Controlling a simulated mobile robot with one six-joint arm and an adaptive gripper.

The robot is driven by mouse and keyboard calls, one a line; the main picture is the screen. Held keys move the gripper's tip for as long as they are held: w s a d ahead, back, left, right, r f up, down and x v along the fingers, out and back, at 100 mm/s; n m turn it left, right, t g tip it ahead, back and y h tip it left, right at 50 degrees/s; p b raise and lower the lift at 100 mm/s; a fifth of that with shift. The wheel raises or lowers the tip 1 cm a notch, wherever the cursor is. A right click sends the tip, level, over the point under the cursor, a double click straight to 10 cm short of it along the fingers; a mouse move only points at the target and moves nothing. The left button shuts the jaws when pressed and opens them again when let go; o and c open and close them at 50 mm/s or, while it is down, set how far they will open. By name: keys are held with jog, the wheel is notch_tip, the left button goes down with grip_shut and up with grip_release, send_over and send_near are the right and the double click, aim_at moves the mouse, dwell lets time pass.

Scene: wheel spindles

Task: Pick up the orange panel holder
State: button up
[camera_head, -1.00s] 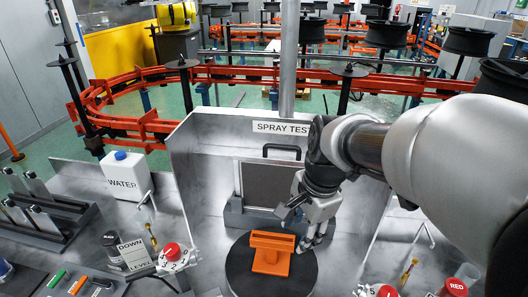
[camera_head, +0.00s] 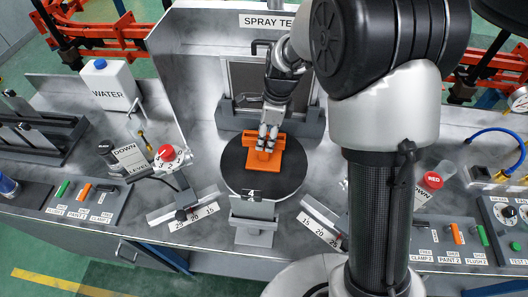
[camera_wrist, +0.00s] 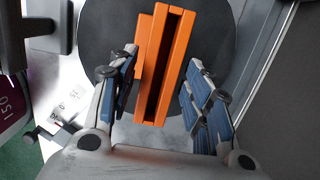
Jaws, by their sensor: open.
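The orange panel holder (camera_head: 264,156) stands on the round black turntable (camera_head: 237,180) in front of the spray test booth. It is a slotted orange block, and in the wrist view the holder (camera_wrist: 151,90) shows a long dark slot along its length. My gripper (camera_head: 268,142) is over the holder's back part in the head view. In the wrist view my gripper (camera_wrist: 160,88) is open, with one finger on each side of the holder. The left finger is close to the holder; whether it touches is unclear. A gap shows on the right.
A grey panel in a stand (camera_head: 240,113) is close behind the turntable. Booth walls (camera_head: 190,100) rise at the back and left. A white water jug (camera_head: 108,85) and a control box (camera_head: 85,200) are at left. Two angled scales (camera_head: 185,213) are at the front.

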aim_at(264, 149)
jog(key=f+b, duration=0.1)
jog(key=f, duration=0.1)
jog(key=a+f+b, duration=0.1)
jog(key=f, duration=0.2)
jog(key=f+b, duration=0.1)
jog(key=f, duration=0.1)
jog(key=shift+w+a+f, duration=0.1)
jog(key=shift+a+f, duration=0.05)
jog(key=shift+f, duration=0.25)
jog(key=shift+r, duration=0.1)
grip_shut()
